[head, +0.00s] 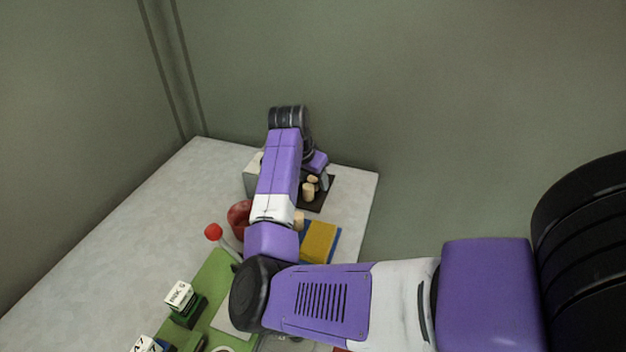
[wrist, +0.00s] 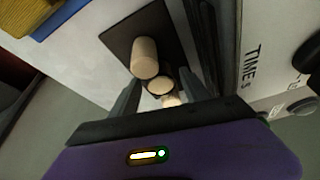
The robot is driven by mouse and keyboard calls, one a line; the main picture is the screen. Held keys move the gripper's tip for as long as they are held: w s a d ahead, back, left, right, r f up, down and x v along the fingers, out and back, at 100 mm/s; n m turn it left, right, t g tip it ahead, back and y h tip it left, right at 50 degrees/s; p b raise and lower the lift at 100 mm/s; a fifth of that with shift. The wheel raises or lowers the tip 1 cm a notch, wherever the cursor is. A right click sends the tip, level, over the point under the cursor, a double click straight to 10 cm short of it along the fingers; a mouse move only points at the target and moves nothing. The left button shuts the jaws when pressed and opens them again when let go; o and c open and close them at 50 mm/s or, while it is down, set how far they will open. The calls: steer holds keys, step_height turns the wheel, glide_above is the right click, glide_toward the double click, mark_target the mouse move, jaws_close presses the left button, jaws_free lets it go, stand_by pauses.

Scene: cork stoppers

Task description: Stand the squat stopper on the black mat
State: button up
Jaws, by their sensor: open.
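The black mat (head: 317,206) lies near the far right corner of the table; it also shows in the wrist view (wrist: 117,38). A pale cylindrical stopper (head: 308,193) stands on it, also in the wrist view (wrist: 145,57). A second, shorter-looking stopper (wrist: 160,83) is close beside it, between my fingers in the picture; it shows in the head view (head: 313,179). A paler cork piece (wrist: 171,101) is partly hidden by my gripper. My gripper (wrist: 162,75) is open over the mat. I cannot tell whether the fingers touch a stopper.
A white box with lettering (wrist: 268,65) stands close beside my gripper. Another cork (head: 299,221) is near the yellow sponge (head: 319,242) on something blue. A red mug (head: 239,217) is partly behind my arm. A red ball on a stick (head: 213,232) and a green mat (head: 216,275) lie nearer.

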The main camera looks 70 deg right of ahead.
steer(key=v, duration=1.1)
steer(key=shift+a+r+b, duration=0.2)
steer(key=shift+r+b, duration=0.15)
steer(key=shift+b, duration=0.1)
